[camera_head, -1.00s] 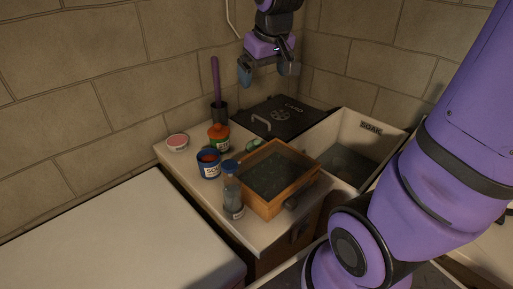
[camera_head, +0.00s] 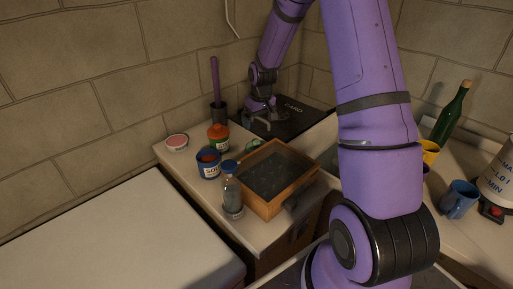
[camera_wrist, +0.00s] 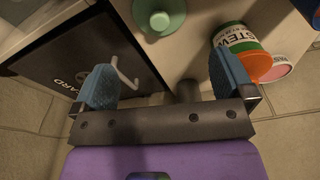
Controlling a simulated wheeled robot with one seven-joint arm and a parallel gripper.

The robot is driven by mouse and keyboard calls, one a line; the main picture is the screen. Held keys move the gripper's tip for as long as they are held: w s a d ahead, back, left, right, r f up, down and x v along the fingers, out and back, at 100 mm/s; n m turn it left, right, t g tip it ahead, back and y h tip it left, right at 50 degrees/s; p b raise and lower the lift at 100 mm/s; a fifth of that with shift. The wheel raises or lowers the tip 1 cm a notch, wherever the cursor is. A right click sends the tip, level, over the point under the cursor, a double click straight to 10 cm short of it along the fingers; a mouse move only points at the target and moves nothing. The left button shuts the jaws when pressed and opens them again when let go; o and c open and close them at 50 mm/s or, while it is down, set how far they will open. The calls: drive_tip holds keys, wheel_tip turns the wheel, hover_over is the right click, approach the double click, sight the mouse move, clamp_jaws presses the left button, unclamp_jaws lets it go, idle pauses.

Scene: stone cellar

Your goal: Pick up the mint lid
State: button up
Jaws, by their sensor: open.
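The mint lid (camera_wrist: 158,15) is a round pale green disc with a raised knob. It lies on the pale counter at the top of the wrist view. In the head view the mint lid (camera_head: 253,143) is a small green shape behind the wooden tray, partly hidden. My gripper (camera_wrist: 163,78) is open with its two blue finger pads apart and nothing between them. In the head view my gripper (camera_head: 260,118) hangs low over the back of the counter, behind the lid and apart from it.
A black panel with a handle (camera_wrist: 128,75) lies beside the lid. The stew can (camera_wrist: 240,42) and a pink-topped tin (camera_wrist: 278,70) are on the other side. A blue can (camera_head: 208,166), a bottle (camera_head: 232,190) and a wooden tray (camera_head: 276,206) stand in front.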

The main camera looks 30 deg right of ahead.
sight(256, 141)
drive_tip(key=shift+w+d+f, duration=0.1)
drive_tip(key=shift+w+f, duration=0.25)
drive_tip(key=shift+f, duration=1.65)
drive_tip(key=shift+w+f, duration=0.3)
drive_tip(key=shift+f, duration=1.7)
drive_tip(key=shift+w+d+f, duration=0.1)
drive_tip(key=shift+w+f, duration=0.25)
drive_tip(key=shift+f, duration=1.65)
drive_tip(key=shift+a, duration=0.1)
drive_tip(key=c, duration=0.6)
